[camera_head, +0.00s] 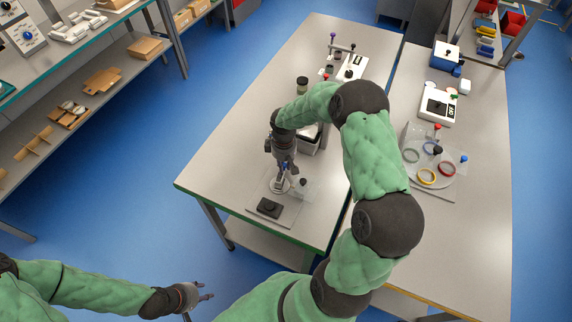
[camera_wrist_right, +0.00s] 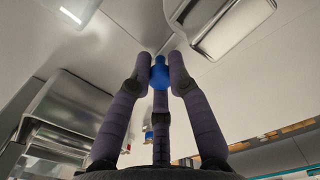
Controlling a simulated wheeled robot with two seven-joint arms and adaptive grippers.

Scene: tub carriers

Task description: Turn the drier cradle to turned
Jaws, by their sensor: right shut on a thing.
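A small fixture stands on a grey base plate (camera_head: 288,215) near the front of the left table. It has a pale round part (camera_head: 279,185), a black block (camera_head: 269,207) and a clear panel with a dark knob (camera_head: 303,182). I cannot tell for sure whether this is the drier cradle. My right gripper (camera_head: 284,172) is over the round part. In the right wrist view its fingers (camera_wrist_right: 159,78) are shut on a small blue piece (camera_wrist_right: 160,70). The arm and fingers hide part of the fixture. My left gripper (camera_head: 208,291) is open and empty, off the table's front-left side.
A dark-lidded jar (camera_head: 302,84) and a pale container (camera_head: 309,143) stand behind my right gripper. The right table (camera_head: 478,225) holds a round plate with coloured rings (camera_head: 426,176) and a white scale-like device (camera_head: 437,107). The left table's left part (camera_head: 225,160) is clear.

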